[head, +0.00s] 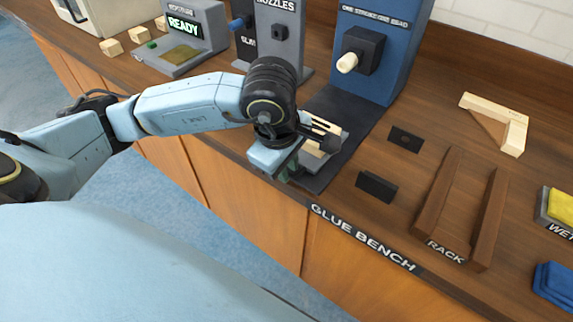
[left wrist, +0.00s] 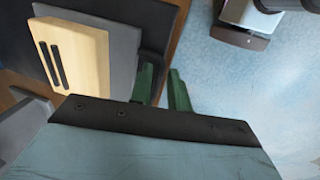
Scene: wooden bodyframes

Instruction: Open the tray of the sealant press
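The sealant press is a tall blue machine (head: 375,45) at the back of the bench, with a black block and a pale nozzle on its front. A dark base plate (head: 345,105) lies before it. At its front edge is the grey tray (left wrist: 124,45), bearing a pale wooden piece (left wrist: 75,55) with two black strips. The wood also shows in the head view (head: 326,143). My left gripper (left wrist: 164,90) is at the tray's front edge, green fingers apart, beside a dark handle-like part (left wrist: 153,62). I cannot tell whether they touch it. My right gripper is not in view.
A grey machine reading READY (head: 185,35) and a grey nozzle stand (head: 280,35) are to the left. Open floor (left wrist: 240,90) lies before the bench.

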